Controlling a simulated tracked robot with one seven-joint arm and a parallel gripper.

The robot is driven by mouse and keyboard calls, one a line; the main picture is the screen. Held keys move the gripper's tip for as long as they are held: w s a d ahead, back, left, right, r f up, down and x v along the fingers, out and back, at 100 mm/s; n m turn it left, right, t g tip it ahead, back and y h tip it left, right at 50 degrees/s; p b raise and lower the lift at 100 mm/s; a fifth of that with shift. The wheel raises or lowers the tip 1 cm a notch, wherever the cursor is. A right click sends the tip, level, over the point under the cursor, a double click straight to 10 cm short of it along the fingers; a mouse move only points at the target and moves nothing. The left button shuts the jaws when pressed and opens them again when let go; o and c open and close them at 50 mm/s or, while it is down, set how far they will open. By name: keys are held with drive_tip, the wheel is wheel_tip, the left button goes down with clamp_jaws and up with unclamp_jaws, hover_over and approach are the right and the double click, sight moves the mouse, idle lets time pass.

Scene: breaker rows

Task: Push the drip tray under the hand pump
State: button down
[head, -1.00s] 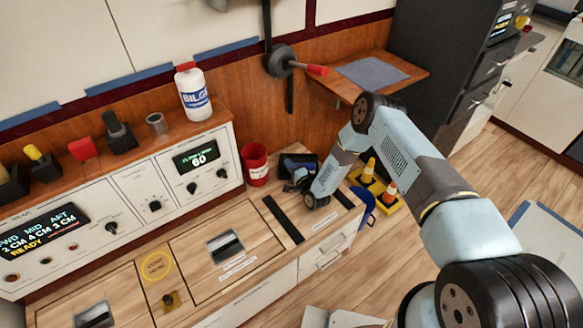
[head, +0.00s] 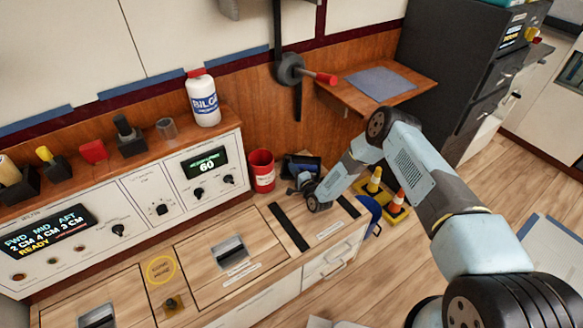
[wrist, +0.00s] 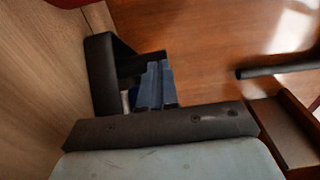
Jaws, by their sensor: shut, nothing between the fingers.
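The hand pump (head: 291,69) is a dark round body on the wood wall with a red-tipped lever sticking out to the right. The drip tray (head: 306,163) seems to be the dark, shallow piece on the bench below it, close to the wall and slightly right of the pump. Its black rim also shows in the wrist view (wrist: 101,75). My gripper (head: 301,179) is low at the tray's near side, hiding part of it. In the wrist view its blue fingers (wrist: 155,88) are together and empty, overlapping the tray; contact is unclear.
A red cup (head: 261,171) stands just left of the tray. Black strips (head: 288,227) cross the bench top in front. A wood shelf (head: 345,108) juts out above right, and yellow-based cones (head: 396,206) stand on the floor to the right. A white bottle (head: 203,98) stands on the ledge.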

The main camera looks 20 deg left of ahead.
drive_tip(key=v, duration=1.1)
drive_tip(key=shift+s+d, duration=0.2)
drive_tip(key=shift+s, duration=0.1)
